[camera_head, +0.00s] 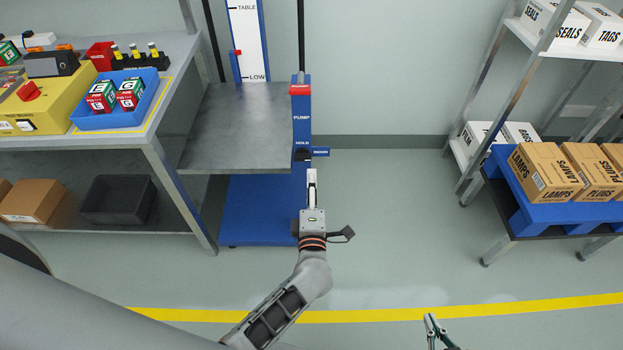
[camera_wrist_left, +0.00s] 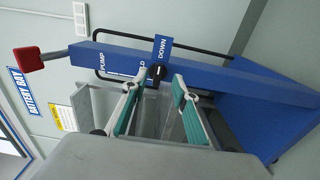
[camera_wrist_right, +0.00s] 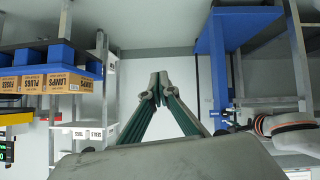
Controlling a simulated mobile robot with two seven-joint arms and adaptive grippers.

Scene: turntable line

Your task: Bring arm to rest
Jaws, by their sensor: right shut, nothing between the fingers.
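My left gripper (camera_head: 312,185) is in front of the blue lift post (camera_head: 301,118). In the left wrist view my left gripper (camera_wrist_left: 160,82) is open, with a gap between its green-padded fingers. The black selector knob (camera_wrist_left: 158,73) on the post shows beyond the gap, by the DOWN label (camera_wrist_left: 162,48); I cannot tell whether a finger touches it. My right gripper (camera_head: 430,322) shows at the bottom edge of the head view, away from everything. In the right wrist view my right gripper (camera_wrist_right: 158,86) is shut and empty, its fingertips together.
The lift has a bare grey platform (camera_head: 235,125) and a blue base (camera_head: 262,228). A workbench (camera_head: 187,62) with a blue tray (camera_head: 149,112) stands to the left. A blue pallet (camera_head: 535,222) with cartons (camera_head: 545,172) stands to the right. The floor between is clear.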

